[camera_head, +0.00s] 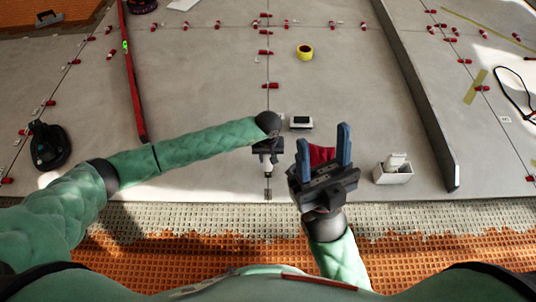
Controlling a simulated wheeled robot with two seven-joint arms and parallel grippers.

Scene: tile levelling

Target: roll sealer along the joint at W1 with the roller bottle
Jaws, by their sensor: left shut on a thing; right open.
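My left gripper (267,148) reaches in from the left over the middle of the pale tiled floor (205,90). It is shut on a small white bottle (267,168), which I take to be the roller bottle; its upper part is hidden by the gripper. The bottle points down at the joint (268,110) between two large tiles, close to the tiles' near edge. I cannot tell whether its tip touches the joint. My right gripper (324,145) is open, with blue fingers spread, right of the bottle. Something red shows between or behind its fingers. No W1 label is legible.
A white box (392,173) and a small black-and-white device (301,122) stand nearby. A yellow tape roll (304,51) lies farther back. Red levelling clips (270,86) line the joints. Long bars lie left (132,85) and right (418,90). A black tool (48,145) stands left.

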